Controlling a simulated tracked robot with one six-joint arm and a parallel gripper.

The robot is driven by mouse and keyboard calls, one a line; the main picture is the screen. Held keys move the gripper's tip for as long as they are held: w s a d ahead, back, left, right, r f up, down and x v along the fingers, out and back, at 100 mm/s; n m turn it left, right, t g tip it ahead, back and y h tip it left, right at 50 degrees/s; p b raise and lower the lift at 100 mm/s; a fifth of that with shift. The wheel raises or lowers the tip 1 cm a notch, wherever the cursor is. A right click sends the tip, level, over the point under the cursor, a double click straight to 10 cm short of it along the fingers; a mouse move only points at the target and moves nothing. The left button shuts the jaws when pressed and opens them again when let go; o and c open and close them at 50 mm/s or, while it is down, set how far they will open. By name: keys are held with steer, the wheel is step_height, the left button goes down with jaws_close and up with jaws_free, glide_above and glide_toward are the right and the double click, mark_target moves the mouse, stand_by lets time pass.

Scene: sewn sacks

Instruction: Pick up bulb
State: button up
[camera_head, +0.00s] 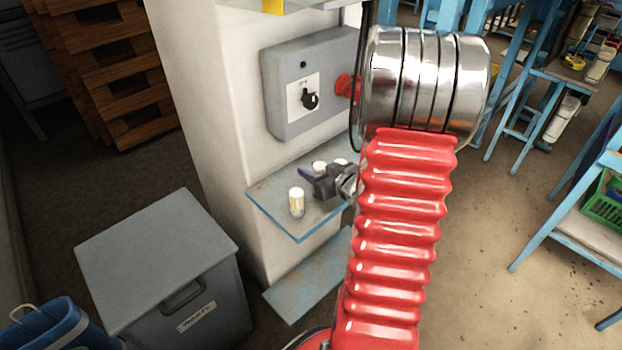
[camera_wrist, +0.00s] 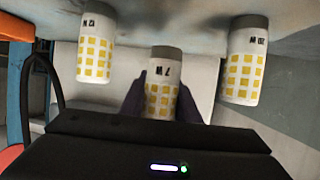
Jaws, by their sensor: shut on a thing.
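The bulb (camera_wrist: 162,88) is a small white cylinder with yellow squares, dark lettering and a grey end. It sits in the middle of the wrist view, between the purple fingers of my gripper (camera_wrist: 160,100), which is shut on it. In the head view my gripper (camera_head: 318,178) is over the small blue-edged shelf, and a white top (camera_head: 319,167) shows just behind it. Two similar cylinders stand apart from the gripper, one at the left (camera_wrist: 97,48) and one at the right (camera_wrist: 245,62) of the wrist view. I cannot tell whether the held bulb touches the shelf.
The shelf (camera_head: 293,228) juts from a pale pillar (camera_head: 205,90). A grey switch box (camera_head: 290,110) with a red button is above it. A grey lidded bin (camera_head: 155,250) stands at the left. My red arm hides the shelf's right part.

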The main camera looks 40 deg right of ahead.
steer(key=shift+r, duration=3)
steer(key=shift+a, duration=0.1)
